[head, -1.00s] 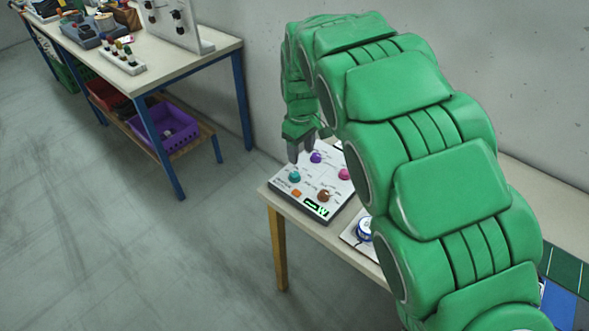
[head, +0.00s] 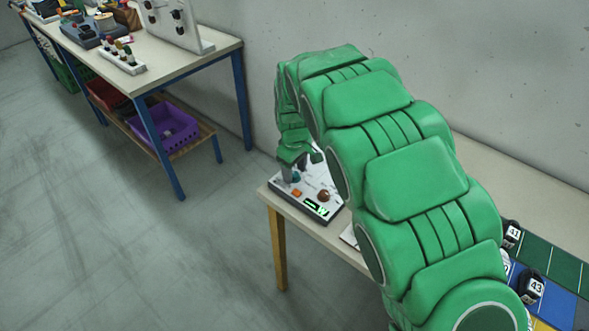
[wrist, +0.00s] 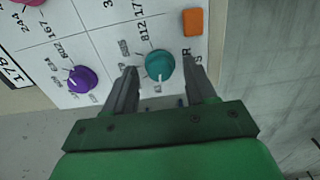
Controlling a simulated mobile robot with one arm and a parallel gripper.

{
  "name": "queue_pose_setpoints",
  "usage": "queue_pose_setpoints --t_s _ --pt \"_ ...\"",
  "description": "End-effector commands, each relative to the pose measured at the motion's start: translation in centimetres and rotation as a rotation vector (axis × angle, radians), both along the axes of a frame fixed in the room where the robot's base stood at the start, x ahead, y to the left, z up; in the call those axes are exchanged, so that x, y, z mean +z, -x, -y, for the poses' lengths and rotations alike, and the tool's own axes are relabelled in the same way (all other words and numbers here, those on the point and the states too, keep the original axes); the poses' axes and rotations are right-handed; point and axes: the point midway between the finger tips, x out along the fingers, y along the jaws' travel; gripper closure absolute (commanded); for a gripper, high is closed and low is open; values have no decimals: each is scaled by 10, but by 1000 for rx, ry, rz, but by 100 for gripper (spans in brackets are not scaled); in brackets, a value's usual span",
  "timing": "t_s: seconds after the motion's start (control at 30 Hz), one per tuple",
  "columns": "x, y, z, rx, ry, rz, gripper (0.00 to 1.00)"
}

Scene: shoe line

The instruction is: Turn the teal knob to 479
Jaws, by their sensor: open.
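The teal knob (wrist: 159,66) sits on a white control panel (wrist: 110,45) in the wrist view, with a pale pointer line on its face. Printed numbers beside it include 812; the other marks are too small or hidden to read surely. My gripper (wrist: 162,80) is open, with one finger on each side of the teal knob and no clear contact. In the head view my gripper (head: 291,172) is low over the panel's left part, and the teal knob (head: 296,177) shows partly behind it.
A purple knob (wrist: 82,79) is left of my gripper in the wrist view, and an orange button (wrist: 193,22) is close on the right. A brown knob (head: 323,195) stands near the display. The panel is on a table near a wall.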

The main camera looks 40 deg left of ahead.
Motion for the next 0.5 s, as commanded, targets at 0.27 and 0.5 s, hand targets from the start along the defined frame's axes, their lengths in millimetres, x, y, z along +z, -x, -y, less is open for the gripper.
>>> queue_pose_setpoints --t_s 0.27,0.5 --pt "-1 0 0 0 -1 1 50" --pt "-1 0 0 0 -1 1 87"
